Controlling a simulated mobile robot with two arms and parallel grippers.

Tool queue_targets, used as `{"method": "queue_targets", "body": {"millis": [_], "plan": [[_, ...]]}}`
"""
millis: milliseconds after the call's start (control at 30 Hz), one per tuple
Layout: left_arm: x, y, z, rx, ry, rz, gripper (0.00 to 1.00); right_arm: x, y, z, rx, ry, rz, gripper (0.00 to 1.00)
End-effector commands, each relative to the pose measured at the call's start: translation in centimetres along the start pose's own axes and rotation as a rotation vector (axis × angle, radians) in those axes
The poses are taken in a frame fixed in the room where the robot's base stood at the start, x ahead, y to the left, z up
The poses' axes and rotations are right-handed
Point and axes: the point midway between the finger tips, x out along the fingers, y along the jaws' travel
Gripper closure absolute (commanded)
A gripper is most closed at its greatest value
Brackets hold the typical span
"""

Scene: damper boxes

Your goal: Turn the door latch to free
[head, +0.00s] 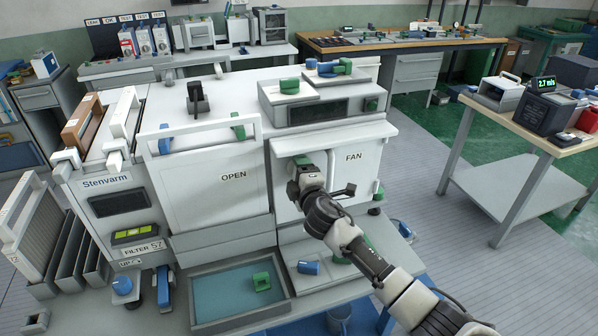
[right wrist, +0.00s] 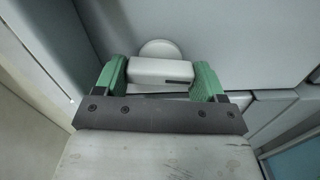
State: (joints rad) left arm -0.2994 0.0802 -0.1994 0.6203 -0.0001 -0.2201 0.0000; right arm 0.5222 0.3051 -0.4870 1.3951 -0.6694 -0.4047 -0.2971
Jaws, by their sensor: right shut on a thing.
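The white FAN door (head: 362,165) is on the right part of the big white unit's front and looks closed. My right gripper (head: 303,168) is at the left part of this door, and its arm comes in from the lower right. In the right wrist view, the green fingers of my right gripper (right wrist: 160,78) are shut on the pale latch handle (right wrist: 160,71), one finger at each end. A round pale boss (right wrist: 160,48) shows behind the handle on the door face. In the head view my gripper hides the latch. My left gripper is not in view.
The OPEN panel (head: 205,180) with a raised white frame is just left of the FAN door. Below it lies a blue-lined tray (head: 225,290) holding a green part (head: 261,281). A blue cylinder (head: 308,267) lies on the ledge. A side table (head: 505,175) stands at right.

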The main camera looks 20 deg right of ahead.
Motion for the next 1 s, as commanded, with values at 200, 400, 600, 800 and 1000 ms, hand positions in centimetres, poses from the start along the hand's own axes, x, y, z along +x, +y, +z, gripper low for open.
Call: {"method": "queue_targets", "body": {"millis": [200,400,600,800,1000], "plan": [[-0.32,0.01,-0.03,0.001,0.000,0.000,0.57,-0.01,-0.11,0.06,-0.105,-0.002,-0.003,0.53],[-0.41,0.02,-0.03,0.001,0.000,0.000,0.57,-0.02,-0.16,0.06,-0.151,-0.002,-0.003,0.53],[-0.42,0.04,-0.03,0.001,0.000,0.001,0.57,-0.02,-0.19,0.05,-0.165,-0.002,-0.003,0.53],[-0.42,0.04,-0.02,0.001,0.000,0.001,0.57,-0.02,-0.20,0.06,-0.167,-0.001,-0.003,0.53],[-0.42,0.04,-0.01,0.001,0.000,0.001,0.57,-0.02,-0.18,0.05,-0.166,-0.001,-0.003,0.13]]}}
